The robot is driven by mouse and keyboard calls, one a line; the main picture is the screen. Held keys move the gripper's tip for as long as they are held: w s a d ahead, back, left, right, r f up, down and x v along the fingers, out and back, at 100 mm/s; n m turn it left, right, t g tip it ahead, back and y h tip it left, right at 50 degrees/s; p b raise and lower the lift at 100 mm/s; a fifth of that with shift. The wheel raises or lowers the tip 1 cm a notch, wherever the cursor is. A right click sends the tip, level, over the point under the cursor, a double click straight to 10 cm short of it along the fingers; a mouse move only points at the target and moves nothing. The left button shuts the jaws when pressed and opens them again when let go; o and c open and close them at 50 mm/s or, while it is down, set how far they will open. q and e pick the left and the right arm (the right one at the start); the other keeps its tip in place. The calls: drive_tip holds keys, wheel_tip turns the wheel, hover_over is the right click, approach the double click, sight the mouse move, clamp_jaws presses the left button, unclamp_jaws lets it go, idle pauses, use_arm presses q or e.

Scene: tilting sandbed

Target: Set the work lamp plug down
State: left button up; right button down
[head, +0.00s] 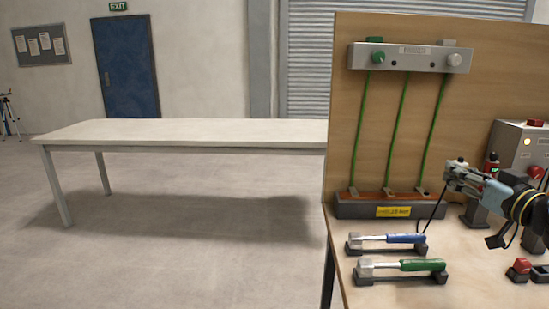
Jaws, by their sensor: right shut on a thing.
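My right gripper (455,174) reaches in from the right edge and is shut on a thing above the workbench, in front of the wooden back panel. I take this thing to be the work lamp plug, but the jaws hide most of it. A thin black cord (435,210) slants down and left from the jaws toward the bench top. My left gripper is not in view.
The workbench (385,296) carries a blue-handled tool (390,239) and a green-handled tool (400,265) on dark holders. Behind them stands a sandbed (375,209) with green lines rising to a grey bar (410,57). A control box (515,145) and red-topped parts crowd the right. An empty table (190,131) stands left.

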drive_tip(key=s+a+f+n+g+y+b, duration=0.1)
drive_tip(key=s+a+f+n+y+b, duration=0.25)
drive_tip(key=s+a+f+b, duration=0.75)
use_arm(q)
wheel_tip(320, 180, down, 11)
drive_tip(key=p, duration=0.1)
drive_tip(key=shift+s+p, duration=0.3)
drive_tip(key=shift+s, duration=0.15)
use_arm(e)
drive_tip(key=s+a+r+g+y, duration=0.1)
drive_tip(key=s+a+r+y, duration=0.1)
drive_tip(key=s+a+r, duration=0.5)
drive_tip(key=shift+s+a+r, duration=0.2)
drive_tip(key=shift+s+a, duration=0.65)
drive_tip(key=shift+s, duration=0.1)
drive_tip(key=shift+a, duration=0.1)
